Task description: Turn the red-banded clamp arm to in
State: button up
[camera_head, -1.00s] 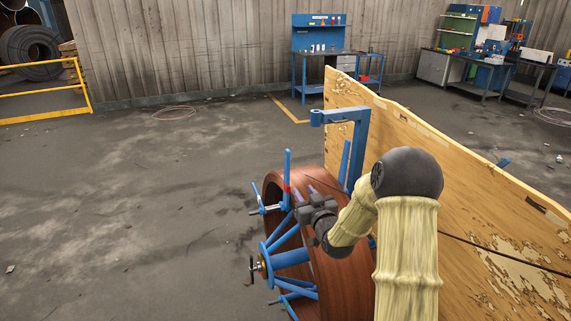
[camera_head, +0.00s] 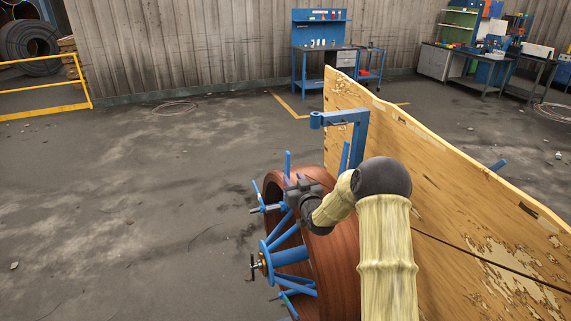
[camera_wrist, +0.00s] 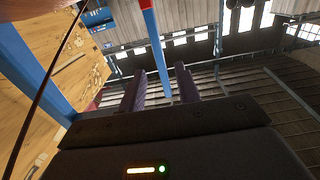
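The clamp arm (camera_head: 288,164) is a blue bar standing upright at the near top rim of the red-brown pipe coil (camera_head: 345,259). It also shows in the wrist view as a blue bar (camera_wrist: 157,42) with a red band (camera_wrist: 145,4) at the top edge. My gripper (camera_head: 293,186) is beside this bar in the head view and hides the band there. In the wrist view my gripper's two purple fingers (camera_wrist: 160,90) are apart, with the bar seen between them. I see small gaps beside the bar; contact is not clear.
The coil's blue spoked frame (camera_head: 290,256) has other arms and a hub handle at its left face. A wooden panel (camera_head: 440,190) and a blue bracket (camera_head: 361,140) stand close on the right. The floor to the left is clear.

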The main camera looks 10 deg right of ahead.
aim_at(286, 167)
jog(key=shift+w+a+p, duration=0.25)
jog(key=shift+w+p, duration=0.25)
jog(key=shift+w, duration=0.9)
jog(key=shift+w+a+p, duration=0.25)
jog(key=shift+w+p, duration=0.3)
jog(key=shift+w, duration=0.9)
jog(key=shift+w+a+p, duration=0.25)
jog(key=shift+w+p, duration=0.25)
jog(key=shift+w, duration=0.9)
grip_shut()
